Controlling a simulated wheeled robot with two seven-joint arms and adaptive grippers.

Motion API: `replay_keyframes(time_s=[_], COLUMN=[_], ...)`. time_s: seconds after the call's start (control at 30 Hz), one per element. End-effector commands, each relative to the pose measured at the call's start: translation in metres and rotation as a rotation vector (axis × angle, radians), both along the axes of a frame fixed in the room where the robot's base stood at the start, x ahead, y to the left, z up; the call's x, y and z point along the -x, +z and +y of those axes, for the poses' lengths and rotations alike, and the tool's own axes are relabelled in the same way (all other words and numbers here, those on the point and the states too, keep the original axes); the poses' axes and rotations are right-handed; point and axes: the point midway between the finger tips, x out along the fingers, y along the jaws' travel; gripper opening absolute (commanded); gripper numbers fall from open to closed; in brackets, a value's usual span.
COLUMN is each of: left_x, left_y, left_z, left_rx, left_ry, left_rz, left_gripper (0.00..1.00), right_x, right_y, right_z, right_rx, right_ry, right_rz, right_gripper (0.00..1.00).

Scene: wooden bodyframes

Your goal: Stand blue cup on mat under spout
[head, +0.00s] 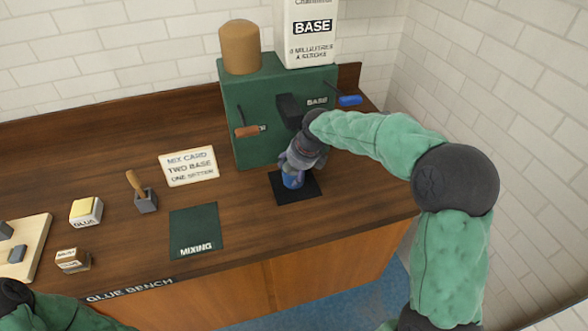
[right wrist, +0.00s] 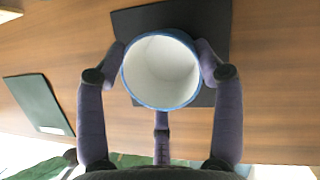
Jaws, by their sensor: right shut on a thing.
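The blue cup (head: 292,180) is upright over the black mat (head: 311,187) in the head view. In the right wrist view I look into its empty white inside (right wrist: 160,70), and the mat (right wrist: 218,30) shows behind it. I cannot tell whether its base touches the mat. My right gripper (head: 299,166) is shut around the cup, with fingers on both sides of it in the right wrist view. The dark spout (head: 288,110) juts from the green dispenser (head: 245,100), behind and above the cup. My left gripper is out of view.
A brown-handled lever (head: 246,131) and a blue-handled lever (head: 350,100) stick out from the dispenser. A green MIXING mat (head: 194,231), a mix card (head: 188,166), a small grey block with a wooden handle (head: 144,195) and a glue tub (head: 86,211) lie to the left.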

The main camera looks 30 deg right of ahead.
Motion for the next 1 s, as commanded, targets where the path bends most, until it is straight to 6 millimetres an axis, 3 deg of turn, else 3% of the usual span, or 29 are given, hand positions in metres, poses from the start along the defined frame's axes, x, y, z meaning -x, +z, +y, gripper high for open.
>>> replay_keyframes(time_s=[0.03,0.1,0.13,0.57,1.0], left_x=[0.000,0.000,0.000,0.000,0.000], left_y=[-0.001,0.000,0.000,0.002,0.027], left_z=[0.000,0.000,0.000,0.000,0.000], left_rx=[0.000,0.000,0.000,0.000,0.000], left_ry=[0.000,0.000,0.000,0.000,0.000], left_rz=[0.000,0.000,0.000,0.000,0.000], left_gripper=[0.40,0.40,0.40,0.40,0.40], right_x=[0.000,0.000,0.000,0.001,0.030], right_y=[-0.002,-0.001,-0.001,0.004,0.078], right_z=[0.000,0.000,0.000,0.000,-0.006], right_rx=[0.000,0.000,0.000,0.000,0.000], right_ry=[0.000,0.000,0.000,0.000,0.000], right_rz=[0.001,0.001,0.001,0.000,-0.002], right_gripper=[0.70,0.90,0.92,0.92,0.92])
